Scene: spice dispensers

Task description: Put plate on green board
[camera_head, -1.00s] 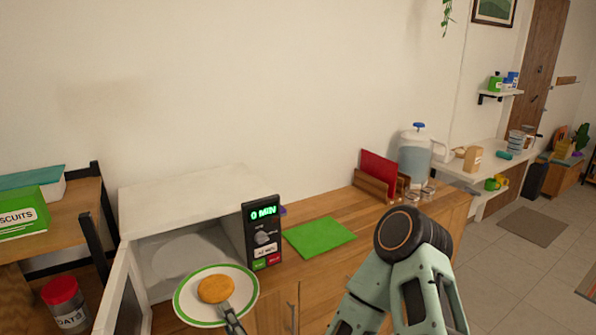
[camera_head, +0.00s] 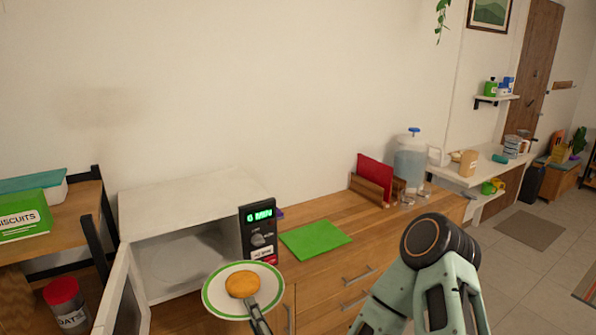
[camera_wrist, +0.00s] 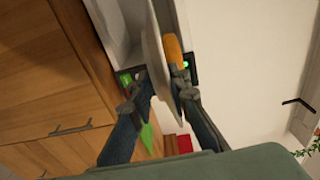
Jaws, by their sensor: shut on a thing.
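The white plate with a green rim (camera_head: 215,299) carries a round orange-brown food item (camera_head: 242,284). My gripper (camera_head: 254,306) is shut on the plate's near right edge and holds it in the air in front of the open microwave. In the wrist view the plate (camera_wrist: 157,50) shows edge-on between my gripper's fingers (camera_wrist: 160,92), with the food (camera_wrist: 173,48) on one side. The green board (camera_head: 314,239) lies flat on the wooden counter, right of the microwave, with nothing on it. It shows partly in the wrist view (camera_wrist: 147,137).
The white microwave (camera_head: 190,203) has its door (camera_head: 118,290) open at left and an empty inside. A wooden rack with a red board (camera_head: 374,173) and a water dispenser (camera_head: 410,160) stand behind the green board. Counter around the board is clear.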

